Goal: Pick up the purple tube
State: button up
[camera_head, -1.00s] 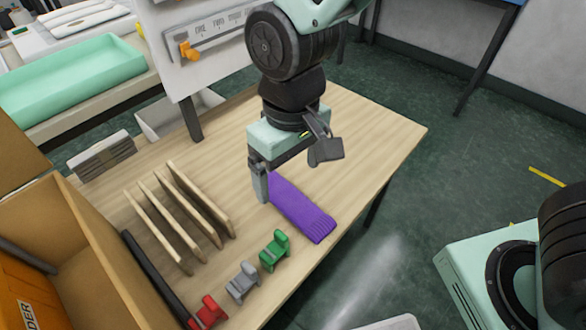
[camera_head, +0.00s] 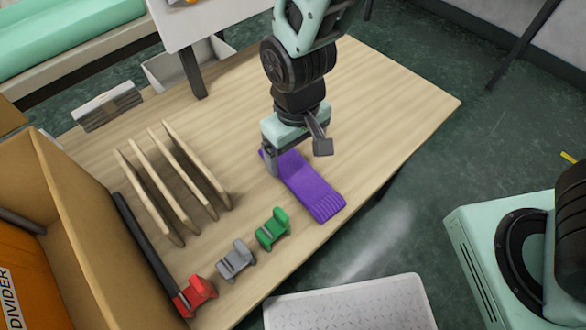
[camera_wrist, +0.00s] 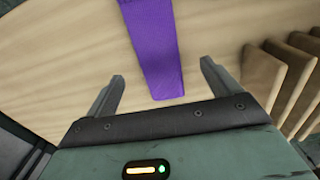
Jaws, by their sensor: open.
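The purple tube (camera_head: 309,187) lies flat on the wooden table near its front edge, with a ribbed end toward the front right. It also shows in the wrist view (camera_wrist: 152,45), running from the top edge to just ahead of the space between the fingers. My gripper (camera_head: 296,158) is over the tube's far left end, with its fingers apart and pointing down. In the wrist view my gripper (camera_wrist: 161,77) is open and empty, and the near end of the tube lies between the lines of its two fingers. The gripper's body hides part of the tube's far end in the head view.
Green (camera_head: 272,229), grey (camera_head: 235,259) and red (camera_head: 194,295) clips stand along the front edge. Several upright wooden dividers (camera_head: 180,185) are left of the gripper, beside a black bar (camera_head: 146,238) and a cardboard box (camera_head: 85,215). The table's right part (camera_head: 400,100) is clear.

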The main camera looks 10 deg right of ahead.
aim_at(298, 172)
jog(key=f, duration=0.3)
jog(key=f+b, duration=0.1)
jog(key=f, duration=0.2)
jog(key=shift+d+f, duration=0.2)
jog(key=shift+f, duration=0.1)
jog(key=c, duration=1.1)
